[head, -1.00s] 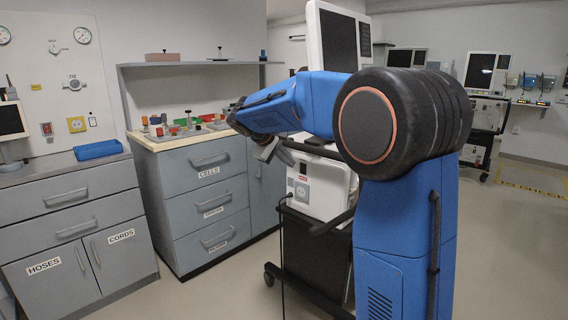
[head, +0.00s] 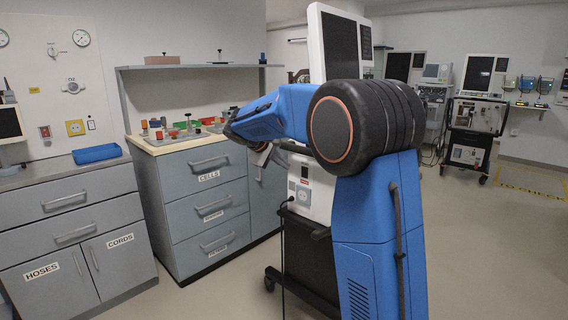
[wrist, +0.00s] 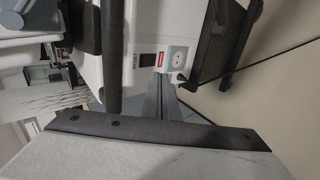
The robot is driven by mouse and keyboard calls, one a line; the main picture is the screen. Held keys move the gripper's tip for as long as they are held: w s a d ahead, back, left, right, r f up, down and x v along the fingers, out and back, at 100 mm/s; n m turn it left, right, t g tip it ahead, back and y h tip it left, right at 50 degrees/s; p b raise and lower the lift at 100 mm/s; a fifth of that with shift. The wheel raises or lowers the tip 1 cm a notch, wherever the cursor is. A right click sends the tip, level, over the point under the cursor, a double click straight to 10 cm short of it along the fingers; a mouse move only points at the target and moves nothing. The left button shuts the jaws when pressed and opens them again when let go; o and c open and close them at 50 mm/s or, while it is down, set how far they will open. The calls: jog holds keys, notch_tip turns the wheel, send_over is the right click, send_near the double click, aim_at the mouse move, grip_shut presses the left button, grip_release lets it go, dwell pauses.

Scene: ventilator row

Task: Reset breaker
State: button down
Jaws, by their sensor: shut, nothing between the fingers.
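The ventilator's white lower housing (head: 321,190) stands behind my arm in the head view, with a small red label and a grey socket plate on it. In the wrist view a black breaker switch (wrist: 147,60) sits on the white panel (wrist: 118,82), beside lettering that seems to read RESET. A red label (wrist: 159,53) and the grey socket plate (wrist: 178,58) are to its right. My gripper (wrist: 159,80) is shut and empty, its tips just below the switch in the picture. I cannot tell whether they touch the panel. In the head view my gripper (head: 262,156) is partly hidden by my arm.
A black cord (wrist: 245,66) runs right from near the socket plate. A dark bar (wrist: 111,55) stands left of the switch. A grey drawer cabinet (head: 208,205) is left of the ventilator. Open floor (head: 485,250) lies to the right.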

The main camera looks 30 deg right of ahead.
aim_at(304, 168)
jog(key=shift+w+d+f, duration=0.6)
jog(key=shift+d+f, duration=0.05)
jog(key=shift+d, duration=0.75)
jog(key=shift+w+d+f, duration=0.55)
jog(key=shift+d+f, duration=0.15)
jog(key=shift+d, duration=0.75)
jog(key=shift+w+d+f, duration=0.6)
jog(key=shift+d+f, duration=0.05)
jog(key=shift+d, duration=0.75)
jog(key=shift+w+d+r, duration=0.1)
jog(key=shift+w+d, duration=0.05)
jog(key=shift+d, duration=0.3)
jog(key=shift+r, duration=0.15)
jog(key=shift+r, duration=0.75)
